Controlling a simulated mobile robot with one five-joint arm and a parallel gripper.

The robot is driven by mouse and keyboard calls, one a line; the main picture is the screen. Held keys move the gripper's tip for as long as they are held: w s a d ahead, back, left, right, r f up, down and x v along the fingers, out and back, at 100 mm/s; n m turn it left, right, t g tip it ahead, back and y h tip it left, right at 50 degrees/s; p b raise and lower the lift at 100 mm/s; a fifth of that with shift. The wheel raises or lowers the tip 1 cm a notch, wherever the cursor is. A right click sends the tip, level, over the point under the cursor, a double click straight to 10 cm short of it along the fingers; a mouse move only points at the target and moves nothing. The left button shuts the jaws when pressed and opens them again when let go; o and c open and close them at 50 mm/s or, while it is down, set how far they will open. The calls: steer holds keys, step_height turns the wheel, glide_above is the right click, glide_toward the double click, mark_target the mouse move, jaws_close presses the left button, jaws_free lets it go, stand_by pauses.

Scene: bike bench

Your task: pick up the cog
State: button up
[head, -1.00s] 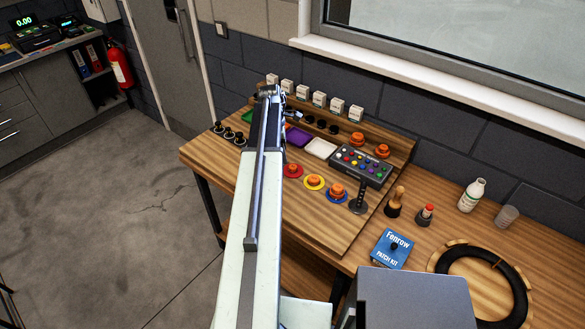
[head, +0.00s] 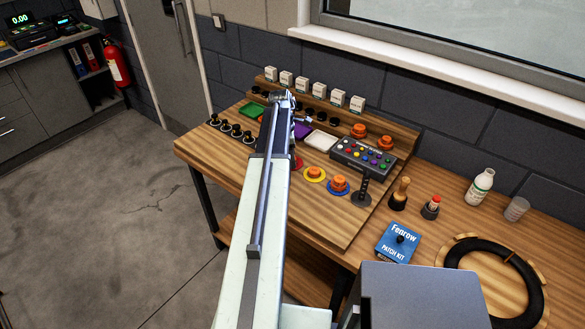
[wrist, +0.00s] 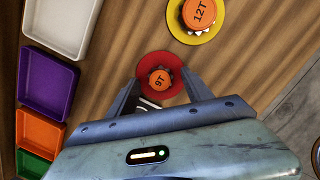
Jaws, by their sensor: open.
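Several orange cogs sit on coloured discs on the wooden bench. In the wrist view, a cog marked 9T (wrist: 160,79) sits on a red disc (wrist: 147,65), between the fingertips of my open gripper (wrist: 160,82). Nothing is held; I cannot tell the height of the fingers above the disc. A larger cog marked 12T (wrist: 199,13) sits on a yellow disc (wrist: 184,36) above it. In the head view, my arm hides most of the red disc (head: 299,163), and the gripper's fingers are hidden. Another cog (head: 340,183) sits on a blue disc (head: 330,190).
In the wrist view, a white tray (wrist: 62,22), a purple tray (wrist: 47,82), an orange tray (wrist: 40,130) and a green tray (wrist: 32,164) line the left. In the head view, a button box (head: 362,157) and a dark upright post (head: 364,190) stand right of the discs.

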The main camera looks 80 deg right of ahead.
jaws_close()
steer(key=shift+r+p, duration=0.4)
steer(key=shift+p, duration=0.25)
step_height(320, 180, up, 3)
steer(key=p, duration=0.3)
steer(key=a, duration=1)
steer(key=s+a+r+p, duration=0.1)
steer(key=a, duration=0.4)
steer(key=shift+a, duration=0.5)
